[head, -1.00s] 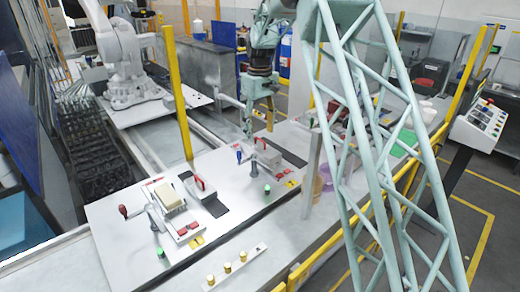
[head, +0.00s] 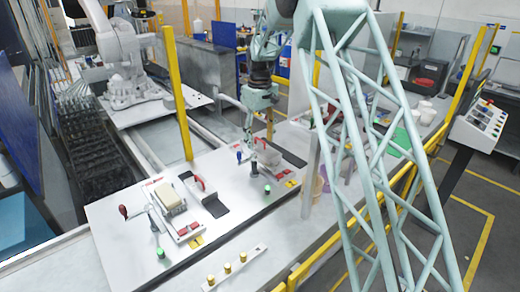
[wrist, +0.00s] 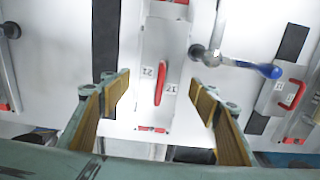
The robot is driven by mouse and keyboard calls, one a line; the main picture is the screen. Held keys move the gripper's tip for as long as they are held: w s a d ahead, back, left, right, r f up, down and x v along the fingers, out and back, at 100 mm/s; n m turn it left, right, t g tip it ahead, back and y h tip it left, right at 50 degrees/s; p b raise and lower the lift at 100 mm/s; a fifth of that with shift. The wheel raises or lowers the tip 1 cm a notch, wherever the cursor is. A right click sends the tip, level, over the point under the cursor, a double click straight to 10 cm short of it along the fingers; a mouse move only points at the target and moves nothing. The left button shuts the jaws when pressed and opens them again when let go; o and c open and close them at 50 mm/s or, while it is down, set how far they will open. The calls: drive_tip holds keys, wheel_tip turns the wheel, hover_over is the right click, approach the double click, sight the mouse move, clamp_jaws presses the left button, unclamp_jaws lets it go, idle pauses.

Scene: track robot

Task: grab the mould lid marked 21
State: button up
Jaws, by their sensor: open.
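In the wrist view, a pale grey mould lid (wrist: 165,45) with a red handle (wrist: 159,83) lies between and below my fingers. One small tag beside the handle looks like 21; a second tag on the other side is hard to read. My gripper (wrist: 158,98) is open, its tan-padded fingers on either side of the handle and apart from it. In the head view, my gripper (head: 260,138) hangs over the far fixture, partly hiding the grey block there.
A clamp lever with a blue knob (wrist: 270,71) reaches close to the right finger. Another red-handled part (wrist: 291,95) lies further right. In the head view, the near fixture holds a cream block (head: 168,196), with a red-knobbed lever (head: 123,211) beside it.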

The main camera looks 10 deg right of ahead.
sight(260, 147)
drive_tip(key=shift+f, duration=1.65)
drive_tip(key=shift+c, duration=0.9)
drive_tip(key=c, duration=1)
drive_tip(key=shift+r, duration=0.15)
drive_tip(key=shift+r, duration=4.9)
